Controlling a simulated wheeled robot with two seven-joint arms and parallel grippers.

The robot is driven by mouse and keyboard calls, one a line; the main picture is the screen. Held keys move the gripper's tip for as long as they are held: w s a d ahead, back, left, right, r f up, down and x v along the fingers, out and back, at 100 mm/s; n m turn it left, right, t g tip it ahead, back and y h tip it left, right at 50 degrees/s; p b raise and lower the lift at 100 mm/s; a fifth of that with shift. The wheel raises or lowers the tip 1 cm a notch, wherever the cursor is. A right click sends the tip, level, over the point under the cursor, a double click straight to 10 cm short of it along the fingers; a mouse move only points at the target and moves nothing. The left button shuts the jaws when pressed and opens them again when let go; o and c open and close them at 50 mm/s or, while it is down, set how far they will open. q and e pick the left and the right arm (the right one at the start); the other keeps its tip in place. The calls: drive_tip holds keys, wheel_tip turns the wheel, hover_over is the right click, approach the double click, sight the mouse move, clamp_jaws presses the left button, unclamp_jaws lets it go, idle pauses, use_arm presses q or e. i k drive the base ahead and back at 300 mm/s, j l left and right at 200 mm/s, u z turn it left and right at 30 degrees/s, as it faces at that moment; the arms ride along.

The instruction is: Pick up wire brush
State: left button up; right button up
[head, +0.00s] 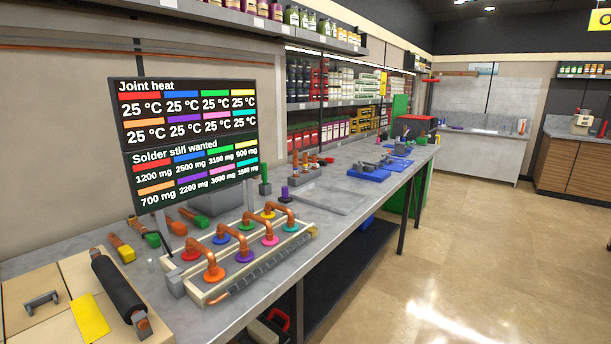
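I cannot tell for sure which item is the wire brush. Several copper-coloured pieces with yellow, green and red ends (121,248) lie on the workbench (275,291) at the left, behind the pipe rack. Small tools lie around a blue mat (369,175) farther along the bench, too small to identify. Neither my left nor my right gripper shows in the head view.
A pale rack (212,297) holds copper pipe bends on coloured discs. A display board (187,141) stands behind it. A light box at front left carries a black roll (117,284) and yellow sheet (89,318). The floor at right is clear.

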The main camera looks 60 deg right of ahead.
sight(263, 165)
drive_tip(key=z, duration=1.55)
drive_tip(key=u, duration=1.55)
drive_tip(key=z, duration=1.55)
drive_tip(key=u, duration=0.7)
drive_tip(key=l+u, duration=1)
drive_tip(key=k+l+u, duration=0.2)
drive_tip(key=l+u, duration=0.25)
drive_tip(key=k+l+u, duration=0.2)
drive_tip(key=u, duration=0.3)
